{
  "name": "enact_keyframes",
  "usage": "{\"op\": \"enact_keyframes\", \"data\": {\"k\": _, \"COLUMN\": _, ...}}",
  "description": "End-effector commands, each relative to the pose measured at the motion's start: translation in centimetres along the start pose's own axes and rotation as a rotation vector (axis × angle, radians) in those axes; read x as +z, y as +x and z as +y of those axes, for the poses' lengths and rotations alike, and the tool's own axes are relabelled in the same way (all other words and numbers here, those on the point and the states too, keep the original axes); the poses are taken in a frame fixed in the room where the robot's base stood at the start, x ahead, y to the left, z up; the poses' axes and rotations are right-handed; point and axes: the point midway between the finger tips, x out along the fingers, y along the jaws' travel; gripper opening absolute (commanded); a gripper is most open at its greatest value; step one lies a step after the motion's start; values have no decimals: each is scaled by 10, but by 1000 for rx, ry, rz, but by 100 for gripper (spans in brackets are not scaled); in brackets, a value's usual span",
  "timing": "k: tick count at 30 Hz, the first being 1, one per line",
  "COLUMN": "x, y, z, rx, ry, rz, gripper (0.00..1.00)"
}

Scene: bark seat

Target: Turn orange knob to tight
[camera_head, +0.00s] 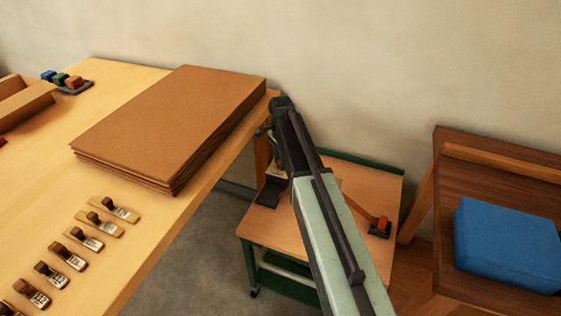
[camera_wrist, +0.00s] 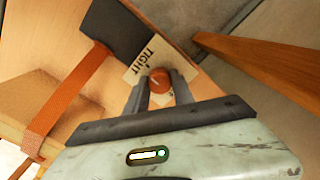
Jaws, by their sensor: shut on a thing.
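The orange knob (camera_wrist: 158,83) shows in the wrist view as a small round cap with a faint pale mark on top. My gripper (camera_wrist: 160,90) is shut on it, with one dark finger on each side. Beside the knob lies a cream label (camera_wrist: 139,62) with the printed word TIGHT and a small dark mark near the knob. Where the knob's pale mark points is too small to tell surely. In the head view the knob is hidden behind my arm, over the low bench.
An orange strap (camera_wrist: 66,101) and a dark plate (camera_wrist: 116,30) lie close to the knob. The low bench (camera_head: 270,228) stands between the large table (camera_head: 125,235) and a wooden seat with a blue cushion (camera_head: 505,245). Stacked brown sheets (camera_head: 175,120) lie on the table's edge near my arm.

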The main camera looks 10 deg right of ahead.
Motion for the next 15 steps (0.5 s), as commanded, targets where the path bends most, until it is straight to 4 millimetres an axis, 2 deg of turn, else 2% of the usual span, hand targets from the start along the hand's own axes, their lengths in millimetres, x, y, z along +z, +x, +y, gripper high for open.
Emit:
{"op": "enact_keyframes", "data": {"k": 5, "x": -2, "y": 0, "z": -2, "rx": -5, "ry": 0, "rz": 5, "gripper": 0}}
{"op": "enact_keyframes", "data": {"k": 6, "x": -2, "y": 0, "z": -2, "rx": -5, "ry": 0, "rz": 5, "gripper": 35}}
{"op": "enact_keyframes", "data": {"k": 8, "x": -2, "y": 0, "z": -2, "rx": -5, "ry": 0, "rz": 4, "gripper": 51}}
{"op": "enact_keyframes", "data": {"k": 15, "x": -1, "y": 0, "z": -1, "rx": -2, "ry": -1, "rz": 2, "gripper": 51}}
